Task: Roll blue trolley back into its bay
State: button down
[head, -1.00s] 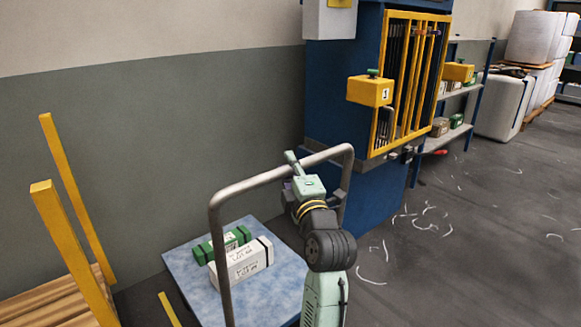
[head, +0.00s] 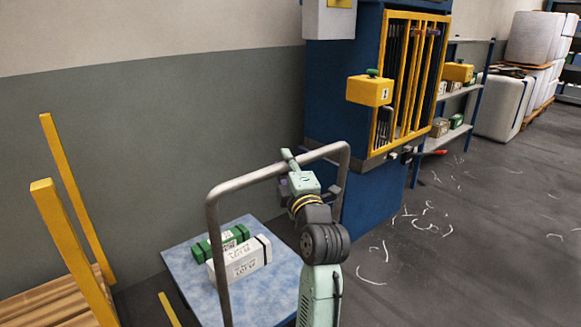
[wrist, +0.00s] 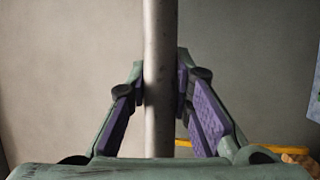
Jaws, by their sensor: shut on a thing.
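The blue trolley has a flat blue deck (head: 190,276) and a tall grey tube handle (head: 214,240), seen at the lower middle of the head view. A white carton (head: 238,262) and a green carton (head: 207,248) lie on the deck. My gripper (wrist: 162,88) is shut on the handle's tube (wrist: 160,40), with a purple-padded finger on each side in the wrist view. In the head view my wrist largely hides the fingers, at the handle's top bar. My arm also hides part of the handle's right leg and deck.
A yellow post (head: 68,240) and wooden slats (head: 45,297) stand left of the trolley. A yellow floor strip (head: 169,309) lies between them. A blue cabinet (head: 345,100) with a yellow barred gate (head: 407,80) stands behind. Floor at right is open, with scattered white threads.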

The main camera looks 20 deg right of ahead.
jog(key=w+a+b, duration=0.1)
jog(key=w+a, duration=0.1)
jog(key=w, duration=0.4)
jog(key=shift+f, duration=0.35)
jog(key=c, duration=1.4)
grip_release()
jog(key=shift+c, duration=0.2)
jog(key=shift+r, duration=0.15)
jog(key=shift+s, duration=0.15)
jog(key=s, duration=0.4)
jog(key=s+f, duration=0.1)
jog(key=s, duration=0.2)
jog(key=s+f, duration=0.1)
jog(key=s, duration=0.3)
jog(key=shift+s+a, duration=0.3)
jog(key=shift+a, duration=0.05)
